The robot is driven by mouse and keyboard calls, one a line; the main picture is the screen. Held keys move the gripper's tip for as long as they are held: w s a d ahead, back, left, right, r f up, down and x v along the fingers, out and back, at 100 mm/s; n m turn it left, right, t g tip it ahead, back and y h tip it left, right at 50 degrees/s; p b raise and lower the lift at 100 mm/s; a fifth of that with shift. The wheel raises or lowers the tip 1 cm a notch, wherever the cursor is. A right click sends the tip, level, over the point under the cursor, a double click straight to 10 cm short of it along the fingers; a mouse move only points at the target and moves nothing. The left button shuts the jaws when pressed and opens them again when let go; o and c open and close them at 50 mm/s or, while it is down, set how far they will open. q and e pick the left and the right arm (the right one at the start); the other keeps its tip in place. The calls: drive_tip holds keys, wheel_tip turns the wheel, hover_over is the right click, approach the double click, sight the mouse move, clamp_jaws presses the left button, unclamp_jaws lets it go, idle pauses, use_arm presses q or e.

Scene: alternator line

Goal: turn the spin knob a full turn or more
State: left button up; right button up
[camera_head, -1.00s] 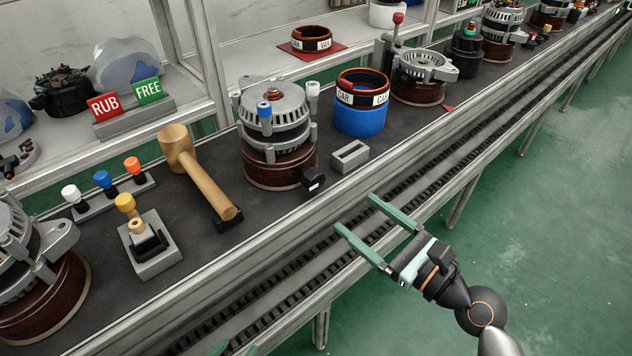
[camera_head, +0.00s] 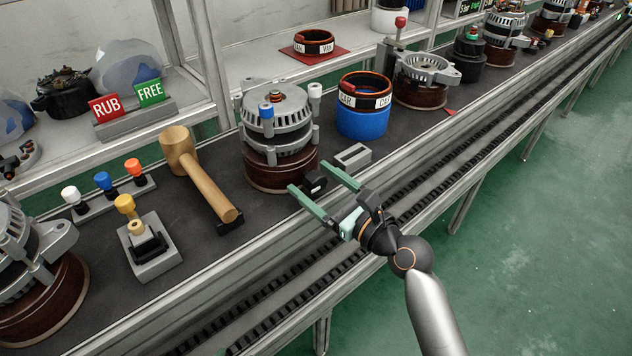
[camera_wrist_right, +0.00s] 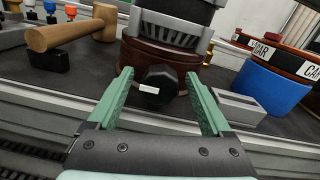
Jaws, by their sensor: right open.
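The spin knob (camera_head: 316,181) is black with a pale mark and sticks out of the front of the brown round base (camera_head: 262,172) under a grey alternator (camera_head: 277,118). My right gripper (camera_head: 311,177) is open, its two green fingers one on each side of the knob. In the right wrist view the knob (camera_wrist_right: 158,82) shows between the fingertips (camera_wrist_right: 158,76), with a gap on both sides. Its pale mark is at the lower left of its face. I do not make out my left gripper.
A wooden mallet (camera_head: 203,177) lies left of the base. A small grey block (camera_head: 353,156) and a blue cup with a copper ring (camera_head: 362,120) stand close on the right. The bench's metal front rail (camera_head: 222,271) runs below my right gripper.

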clamp_jaws()
idle(0.7)
